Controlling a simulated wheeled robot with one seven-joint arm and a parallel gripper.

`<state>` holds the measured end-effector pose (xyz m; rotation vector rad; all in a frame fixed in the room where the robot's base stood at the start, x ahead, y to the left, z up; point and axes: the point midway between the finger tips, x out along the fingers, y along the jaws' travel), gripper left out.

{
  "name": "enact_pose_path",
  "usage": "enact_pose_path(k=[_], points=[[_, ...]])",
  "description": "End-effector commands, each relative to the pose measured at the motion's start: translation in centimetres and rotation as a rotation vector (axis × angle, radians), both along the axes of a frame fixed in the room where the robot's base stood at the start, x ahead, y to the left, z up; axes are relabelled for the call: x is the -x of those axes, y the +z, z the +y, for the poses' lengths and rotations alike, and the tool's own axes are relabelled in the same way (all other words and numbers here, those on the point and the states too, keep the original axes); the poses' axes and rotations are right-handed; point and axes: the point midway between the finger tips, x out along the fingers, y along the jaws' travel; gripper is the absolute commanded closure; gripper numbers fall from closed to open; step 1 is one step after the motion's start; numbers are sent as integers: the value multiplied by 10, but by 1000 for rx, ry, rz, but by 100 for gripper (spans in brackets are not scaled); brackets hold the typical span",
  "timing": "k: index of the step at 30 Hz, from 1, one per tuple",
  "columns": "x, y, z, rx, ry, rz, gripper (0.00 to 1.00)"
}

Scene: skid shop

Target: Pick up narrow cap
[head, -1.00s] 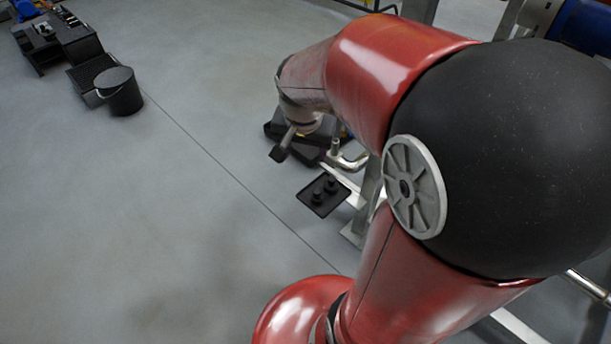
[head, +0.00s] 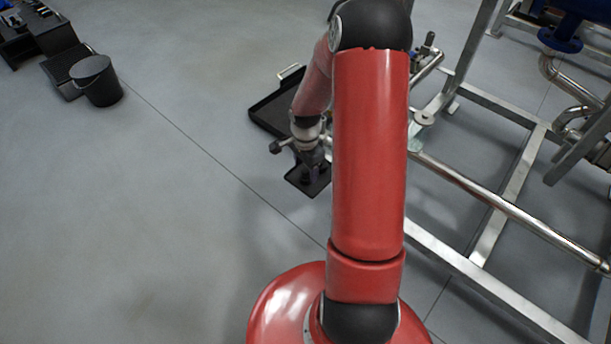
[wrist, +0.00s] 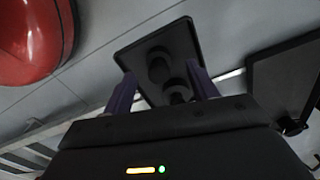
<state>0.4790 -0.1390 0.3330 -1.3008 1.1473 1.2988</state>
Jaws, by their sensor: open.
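A small black tray (wrist: 135,60) lies on the floor and holds two dark round caps. One cap (wrist: 158,70) is farther from the gripper body, and the other cap (wrist: 176,96) is nearer to it and partly hidden by it. Both are dark, and I cannot tell which is the narrow one. My gripper (wrist: 160,72) is open, with its purple fingers on either side of the caps; nothing is visibly held. In the head view my gripper (head: 308,168) is just above the tray (head: 308,188), and my arm hides most of the caps.
A larger black tray (head: 268,108) with a handle lies behind the small one. A metal pipe frame (head: 500,215) stands to the right. A black bucket (head: 97,82) stands at the far left.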

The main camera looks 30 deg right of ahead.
Motion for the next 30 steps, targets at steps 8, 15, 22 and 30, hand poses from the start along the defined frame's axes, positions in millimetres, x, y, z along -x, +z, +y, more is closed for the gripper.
enact_pose_path(k=[8,15,22,30], points=[[1,-33,2,-1,0,1,42],[1,-33,1,0,0,1,43],[1,-33,1,0,0,1,73],[1,-33,1,0,0,1,89]])
